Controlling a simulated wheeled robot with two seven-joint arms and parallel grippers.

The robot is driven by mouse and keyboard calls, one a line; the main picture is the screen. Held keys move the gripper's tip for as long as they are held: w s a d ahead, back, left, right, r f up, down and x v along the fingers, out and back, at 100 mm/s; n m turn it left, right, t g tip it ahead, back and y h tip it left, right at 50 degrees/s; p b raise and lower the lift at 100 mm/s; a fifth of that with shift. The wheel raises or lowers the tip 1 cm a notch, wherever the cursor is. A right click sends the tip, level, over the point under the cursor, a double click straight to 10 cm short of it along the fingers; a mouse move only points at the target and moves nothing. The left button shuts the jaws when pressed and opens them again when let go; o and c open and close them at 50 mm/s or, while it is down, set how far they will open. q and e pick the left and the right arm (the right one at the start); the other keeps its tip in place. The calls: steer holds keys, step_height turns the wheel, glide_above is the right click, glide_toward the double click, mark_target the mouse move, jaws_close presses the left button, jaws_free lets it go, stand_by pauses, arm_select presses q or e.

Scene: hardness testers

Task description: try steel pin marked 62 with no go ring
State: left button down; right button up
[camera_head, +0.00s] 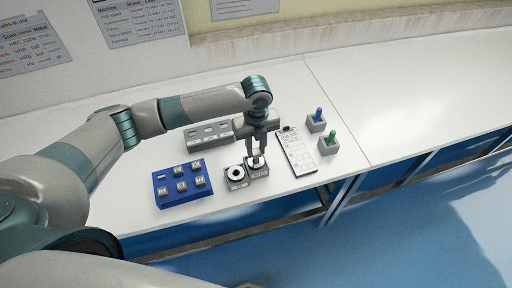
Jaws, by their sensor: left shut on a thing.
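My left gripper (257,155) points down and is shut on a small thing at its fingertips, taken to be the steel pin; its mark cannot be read. The gripper is right over the right one of two small grey ring blocks (262,174). The fingertips hide much of that block's top, so I cannot tell whether the pin is in the ring. The left ring block (237,184) stands beside it, with a pale ring and dark hole on top. The labels are too small to read. My right gripper is not in view.
A blue tray (183,199) with several small metal pieces lies left of the blocks. A grey rack (194,143) stands behind. To the right are a white sheet (298,154) and blocks with a blue peg (319,115) and a green peg (332,136). The right bench is clear.

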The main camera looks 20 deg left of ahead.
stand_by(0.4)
arm_select(q)
steer(key=shift+r+p, duration=0.1)
steer(key=shift+p, duration=0.25)
stand_by(0.8)
steer(key=shift+r+p, duration=0.5)
steer(key=shift+p, duration=0.5)
stand_by(1.0)
steer(key=shift+r, duration=0.1)
steer(key=shift+r+p, duration=1.05)
steer(key=shift+p, duration=0.1)
steer(key=shift+r+p, duration=0.4)
steer(key=shift+r, duration=0.5)
steer(key=shift+a, duration=0.1)
